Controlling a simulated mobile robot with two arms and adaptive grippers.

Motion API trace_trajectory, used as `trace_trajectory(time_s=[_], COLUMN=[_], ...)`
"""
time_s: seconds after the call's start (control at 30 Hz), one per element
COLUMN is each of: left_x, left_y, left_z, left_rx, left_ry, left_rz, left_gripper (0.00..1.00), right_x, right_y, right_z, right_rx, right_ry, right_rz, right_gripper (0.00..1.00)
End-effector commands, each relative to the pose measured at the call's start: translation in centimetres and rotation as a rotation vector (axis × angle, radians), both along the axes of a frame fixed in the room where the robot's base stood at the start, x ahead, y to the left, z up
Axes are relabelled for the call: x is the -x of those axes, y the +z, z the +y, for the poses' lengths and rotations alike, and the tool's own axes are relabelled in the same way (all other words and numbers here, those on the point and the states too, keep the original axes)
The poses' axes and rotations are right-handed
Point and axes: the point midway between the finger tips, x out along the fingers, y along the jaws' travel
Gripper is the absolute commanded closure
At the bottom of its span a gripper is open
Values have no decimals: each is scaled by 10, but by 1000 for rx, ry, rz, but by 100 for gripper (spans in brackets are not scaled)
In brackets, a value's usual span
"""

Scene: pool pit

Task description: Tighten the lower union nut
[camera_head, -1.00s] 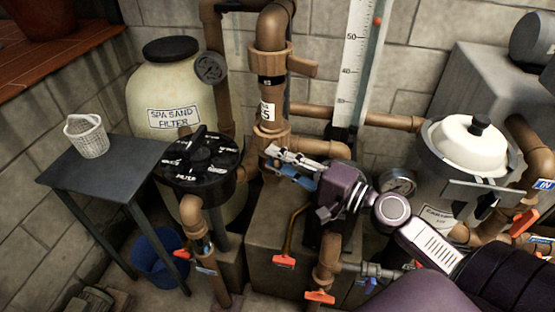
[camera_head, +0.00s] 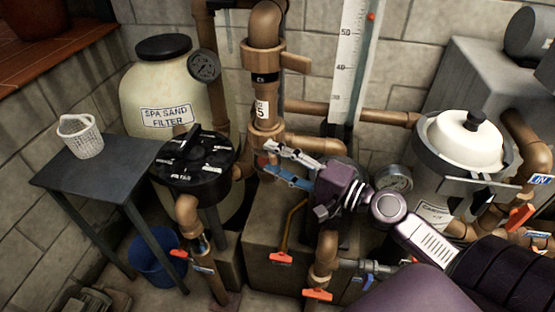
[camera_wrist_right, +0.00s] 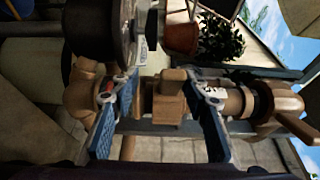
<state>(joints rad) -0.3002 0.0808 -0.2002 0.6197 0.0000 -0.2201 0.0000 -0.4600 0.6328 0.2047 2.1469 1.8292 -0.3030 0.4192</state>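The lower union nut (camera_head: 263,137) is a brown ring on the upright brown pipe, below the white label, in the head view. In the right wrist view, a brown nut with a block-like lug (camera_wrist_right: 168,102) shows between the fingers. My right gripper (camera_head: 268,158) reaches in from the right, its fingertips at the front of the pipe just below the nut. Its blue-padded fingers (camera_wrist_right: 160,118) are apart in the wrist view, with gaps to the brown part. Contact cannot be told. My left gripper is not in view.
An upper union (camera_head: 266,68) with a side lug sits higher on the same pipe. The black multiport valve (camera_head: 195,165) is close on the left, and a pressure gauge (camera_head: 393,178) and pump strainer (camera_head: 462,145) are on the right. A table (camera_head: 120,165) holds a white basket (camera_head: 80,136).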

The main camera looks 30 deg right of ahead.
Motion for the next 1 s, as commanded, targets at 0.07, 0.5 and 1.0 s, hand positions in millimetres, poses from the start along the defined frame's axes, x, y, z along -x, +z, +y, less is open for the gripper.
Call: trace_trajectory(time_s=[0.07, 0.5, 1.0], left_x=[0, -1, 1], left_y=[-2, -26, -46], left_z=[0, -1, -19], left_rx=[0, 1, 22], left_ry=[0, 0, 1], left_rz=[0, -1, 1], left_gripper=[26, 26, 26], right_x=[1, 21, 44], right_y=[-3, -6, -7], right_z=[-2, -23, -49], right_rx=[1, 1, 0], right_ry=[-2, -1, 0], right_rz=[4, 7, 9], right_gripper=[61, 61, 61])
